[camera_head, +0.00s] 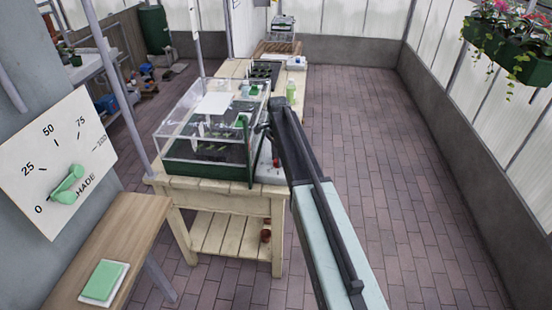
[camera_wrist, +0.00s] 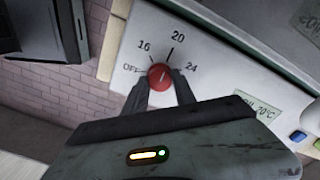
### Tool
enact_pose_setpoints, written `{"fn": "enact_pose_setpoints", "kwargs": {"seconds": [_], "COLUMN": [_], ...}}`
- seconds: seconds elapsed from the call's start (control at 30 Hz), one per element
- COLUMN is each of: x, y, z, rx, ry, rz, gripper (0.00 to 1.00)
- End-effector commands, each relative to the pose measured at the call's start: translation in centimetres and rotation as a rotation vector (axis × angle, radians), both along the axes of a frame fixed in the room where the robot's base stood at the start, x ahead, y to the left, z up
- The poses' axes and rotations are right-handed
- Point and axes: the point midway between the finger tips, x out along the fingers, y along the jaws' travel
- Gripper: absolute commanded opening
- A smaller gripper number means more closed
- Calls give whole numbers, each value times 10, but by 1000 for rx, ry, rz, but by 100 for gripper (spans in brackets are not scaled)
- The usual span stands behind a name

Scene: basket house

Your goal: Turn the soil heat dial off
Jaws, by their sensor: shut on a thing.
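The soil heat dial is a red round knob (camera_wrist: 160,74) on a white control panel (camera_wrist: 215,72), marked OFF, 16, 20 and 24. OFF is at the left and 24 at the right. My gripper (camera_wrist: 160,88) is shut on the knob, with one dark fingertip on each side of its lower part. I cannot clearly tell which mark the knob points at. In the head view my gripper (camera_head: 266,132) is at the right end of the clear propagator case (camera_head: 205,125), beside the white panel (camera_head: 266,170).
A green display reading about 20°C (camera_wrist: 254,106) and a blue button (camera_wrist: 297,136) are on the panel's right. A wooden bench (camera_head: 232,195) carries the case and a green bottle (camera_head: 291,91). A SHADE dial board (camera_head: 58,165) stands left. Brick floor at right is clear.

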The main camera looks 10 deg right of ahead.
Motion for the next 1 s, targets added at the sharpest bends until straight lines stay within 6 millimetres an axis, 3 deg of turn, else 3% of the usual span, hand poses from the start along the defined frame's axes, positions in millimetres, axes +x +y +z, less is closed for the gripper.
{"fn": "enact_pose_setpoints", "kwargs": {"seconds": [0.37, 1.0], "x": [5, 5], "y": [0, -1], "z": [1, 1], "rx": [1, 1], "ry": [-13, -13], "rz": [127, 720], "gripper": [0, 0]}}
